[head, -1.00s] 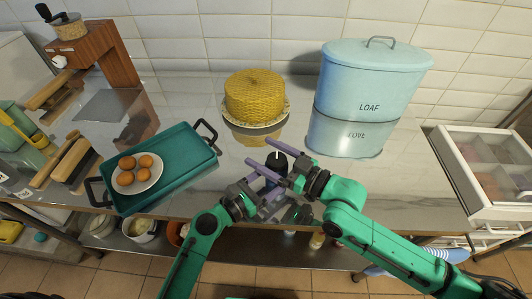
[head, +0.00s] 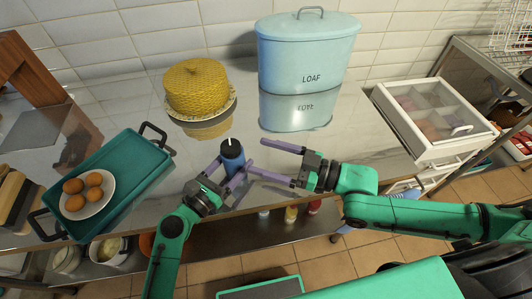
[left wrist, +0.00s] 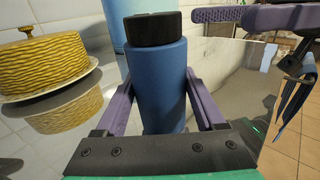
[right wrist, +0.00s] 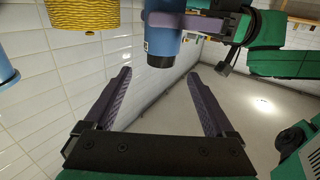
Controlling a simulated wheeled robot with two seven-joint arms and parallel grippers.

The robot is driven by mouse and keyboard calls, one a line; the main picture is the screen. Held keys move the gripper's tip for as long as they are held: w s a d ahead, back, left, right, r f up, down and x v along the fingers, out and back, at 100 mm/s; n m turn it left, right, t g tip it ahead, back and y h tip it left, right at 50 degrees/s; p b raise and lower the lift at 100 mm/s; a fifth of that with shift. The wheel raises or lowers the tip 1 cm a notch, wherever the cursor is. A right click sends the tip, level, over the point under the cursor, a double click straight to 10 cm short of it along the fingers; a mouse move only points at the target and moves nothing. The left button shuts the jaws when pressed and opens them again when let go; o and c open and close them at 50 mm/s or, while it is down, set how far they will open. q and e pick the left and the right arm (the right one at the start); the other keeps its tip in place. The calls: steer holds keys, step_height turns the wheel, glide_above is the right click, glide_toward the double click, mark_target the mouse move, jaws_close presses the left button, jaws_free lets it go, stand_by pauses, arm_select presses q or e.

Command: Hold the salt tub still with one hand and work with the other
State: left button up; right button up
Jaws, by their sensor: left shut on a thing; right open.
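The salt tub (head: 232,155), a blue cylinder with a black lid, is upright near the counter's front edge. My left gripper (head: 232,167) is shut on its sides; in the left wrist view the fingers flank the blue body (left wrist: 160,85) below the lid (left wrist: 153,28). A small white mark shows on the lid in the head view. My right gripper (head: 256,157) is open and empty just right of the tub, fingers pointing at it. In the right wrist view the tub (right wrist: 161,38) is beyond the open fingertips. Whether the tub's base touches the counter is unclear.
A green tray (head: 125,165) with a plate of eggs (head: 88,194) is at left. A white drawer box (head: 420,120) is at right. The counter between is clear.

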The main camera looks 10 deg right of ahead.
arm_select(q)
steer(key=o, duration=1.5)
steer(key=shift+a, duration=0.1)
steer(key=v, duration=1.1)
steer(key=shift+s+a, duration=0.3)
steer(key=shift+s, duration=0.05)
